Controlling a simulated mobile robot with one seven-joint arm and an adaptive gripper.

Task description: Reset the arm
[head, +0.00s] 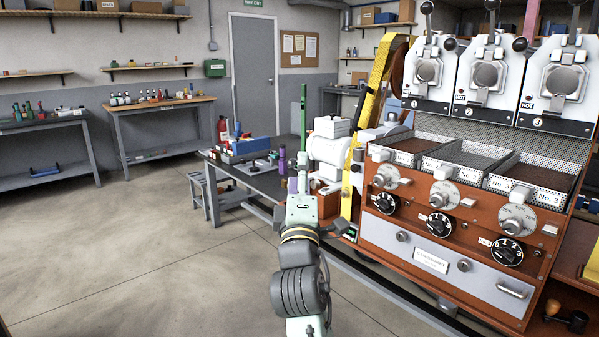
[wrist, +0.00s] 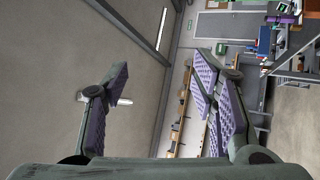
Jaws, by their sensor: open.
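My gripper (wrist: 157,98) is open in the wrist view, with its two purple-padded fingers wide apart and nothing between them. In the head view my arm rises from the bottom centre, just left of the orange sample roaster (head: 376,236). The fingers are hard to make out there.
The roaster's front has numbered trays, dials (head: 440,224) and a closed grey drawer (head: 430,262). White hoppers (head: 487,75) stand above. A dark workbench (head: 258,180) with a purple bottle (head: 282,160) stands behind my arm. The floor (head: 130,250) at left is clear.

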